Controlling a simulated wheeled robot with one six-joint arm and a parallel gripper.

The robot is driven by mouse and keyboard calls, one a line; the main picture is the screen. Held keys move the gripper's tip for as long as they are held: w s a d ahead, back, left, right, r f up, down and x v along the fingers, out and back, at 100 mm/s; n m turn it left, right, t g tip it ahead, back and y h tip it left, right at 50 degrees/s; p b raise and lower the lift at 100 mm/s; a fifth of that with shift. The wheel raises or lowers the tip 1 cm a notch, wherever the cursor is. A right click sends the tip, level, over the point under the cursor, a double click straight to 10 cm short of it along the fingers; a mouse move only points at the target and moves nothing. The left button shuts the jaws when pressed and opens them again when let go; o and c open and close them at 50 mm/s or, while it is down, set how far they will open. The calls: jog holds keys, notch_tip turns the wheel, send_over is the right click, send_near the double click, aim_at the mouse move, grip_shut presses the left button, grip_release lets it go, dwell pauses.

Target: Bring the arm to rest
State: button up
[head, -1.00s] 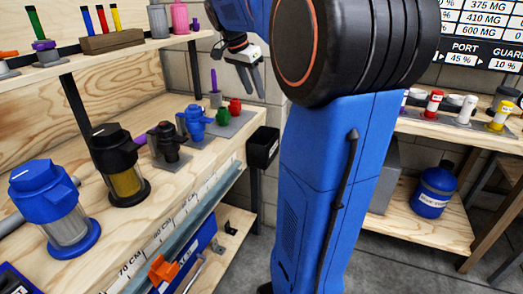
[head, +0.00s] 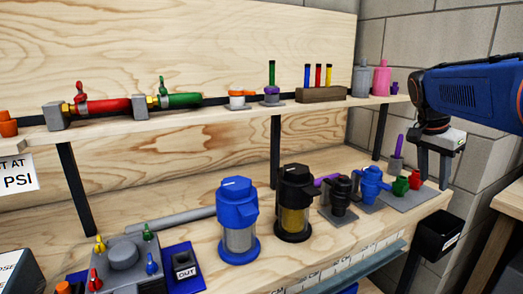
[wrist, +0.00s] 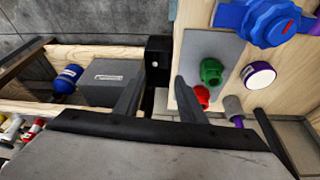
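My blue and black arm reaches in from the right edge of the head view. My gripper (head: 433,180) hangs at its end, fingers pointing down, near the right end of the workbench (head: 330,240). The two fingers are apart with nothing between them. In the wrist view my gripper (wrist: 160,80) also shows both dark fingers spread and empty. A green fitting (wrist: 211,71) and a red fitting (wrist: 202,95) are close to the right finger in that picture; I see no clear contact.
A blue filter housing (head: 238,220) and a black one (head: 293,205) stand on the bench. A blue valve (head: 371,184) sits near the fittings. A black bin (head: 438,235) hangs at the bench end.

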jog(key=s+a+f+n+t+y, duration=0.2)
jog(key=s+a+f+n, duration=0.5)
jog(key=s+a+f, duration=0.2)
jog(key=s+a+f+n+t+y, duration=0.1)
jog(key=s+a+f+n, duration=0.6)
jog(key=a, duration=0.6)
jog(key=s+f, duration=0.1)
jog(key=s, duration=0.1)
jog(key=shift+s+f+n+t+y, duration=0.35)
jog(key=shift+n+t+y, duration=0.05)
